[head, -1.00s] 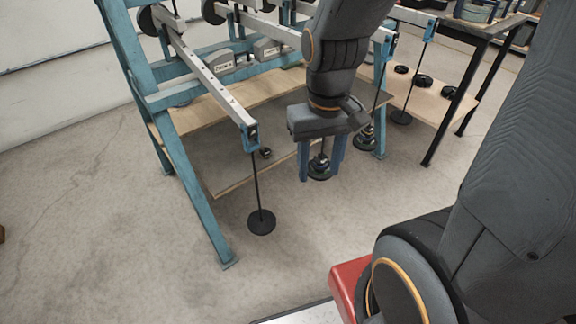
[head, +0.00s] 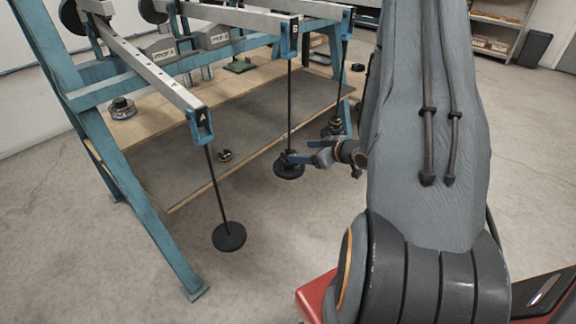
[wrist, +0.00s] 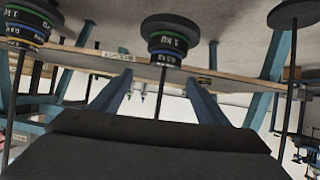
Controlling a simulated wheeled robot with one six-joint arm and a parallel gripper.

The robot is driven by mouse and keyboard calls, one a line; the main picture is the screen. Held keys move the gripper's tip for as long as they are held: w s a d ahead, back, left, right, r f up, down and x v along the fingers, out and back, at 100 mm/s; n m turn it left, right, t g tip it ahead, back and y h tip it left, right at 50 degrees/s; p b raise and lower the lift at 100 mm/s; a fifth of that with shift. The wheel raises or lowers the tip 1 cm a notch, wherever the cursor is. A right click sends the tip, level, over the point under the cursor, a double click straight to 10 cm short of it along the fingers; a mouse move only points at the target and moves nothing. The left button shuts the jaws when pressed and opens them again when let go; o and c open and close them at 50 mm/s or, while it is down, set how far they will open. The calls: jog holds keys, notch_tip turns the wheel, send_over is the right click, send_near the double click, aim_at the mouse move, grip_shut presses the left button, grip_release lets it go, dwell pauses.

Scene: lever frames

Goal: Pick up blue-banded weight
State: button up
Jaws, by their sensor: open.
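In the wrist view, which is upside down, a dark weight stack (wrist: 170,40) sits on a hanger plate. Its larger piece reads 1 kg with a greenish band, and a smaller piece (wrist: 165,59) has a thin band that looks bluish. In the head view, this seems to be the stack (head: 289,168) on the rod under beam B. My gripper (head: 313,152) is just right of that stack, fingers pointing at it. In the wrist view, my gripper (wrist: 159,78) has its fingers wide apart and empty, with the stack ahead between them. I cannot tell contact.
Another banded stack (wrist: 28,22) hangs at the wrist view's left, likely the farther stack (head: 333,127) in the head view. Hanger A's bare disc (head: 229,237) hangs at front left. A small weight (head: 225,155) lies on the grey board. The blue frame (head: 140,195) stands left.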

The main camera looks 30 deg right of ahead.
aim_at(284, 159)
jog(key=shift+t+y, duration=0.5)
jog(key=x, duration=0.2)
jog(key=f+b+x, duration=0.1)
jog(key=x, duration=0.2)
jog(key=b+x, duration=0.1)
jog(key=x, duration=0.1)
jog(key=shift+a+f, duration=0.25)
jog(key=shift+f, duration=0.2)
jog(key=shift+s, duration=0.1)
jog(key=shift+c, duration=0.4)
jog(key=c, duration=1.2)
jog(key=shift+r, duration=0.15)
